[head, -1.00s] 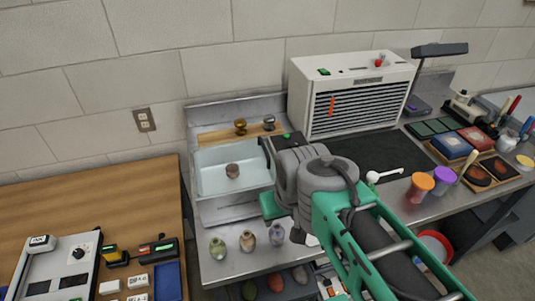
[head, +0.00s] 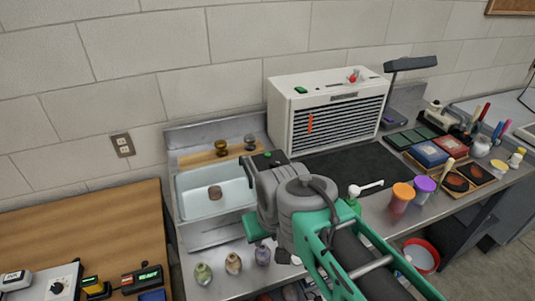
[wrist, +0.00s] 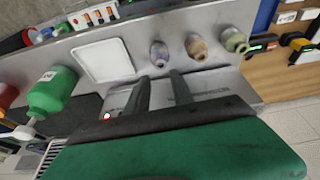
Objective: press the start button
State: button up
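A white louvred cabinet (head: 330,110) stands at the back of the metal bench in the head view. A small green button (head: 301,90) is on its top near the left front edge, and a red knob (head: 354,77) is further right; I cannot read which is labelled start. My gripper (wrist: 160,78) shows in the wrist view with two dark fingers apart and nothing between them. It points down over the bench near several small vases (wrist: 197,47). In the head view my arm hides most of the gripper, which is in front of the cabinet and below it.
A sink (head: 195,208) is left of my arm. A green pump bottle (wrist: 52,92), an orange cup (head: 401,197) and a purple cup (head: 423,188) stand on the right. A dark mat (head: 375,160) lies before the cabinet. A white tray (wrist: 105,60) lies near the vases.

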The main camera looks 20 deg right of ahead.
grip_shut()
dwell(1.3)
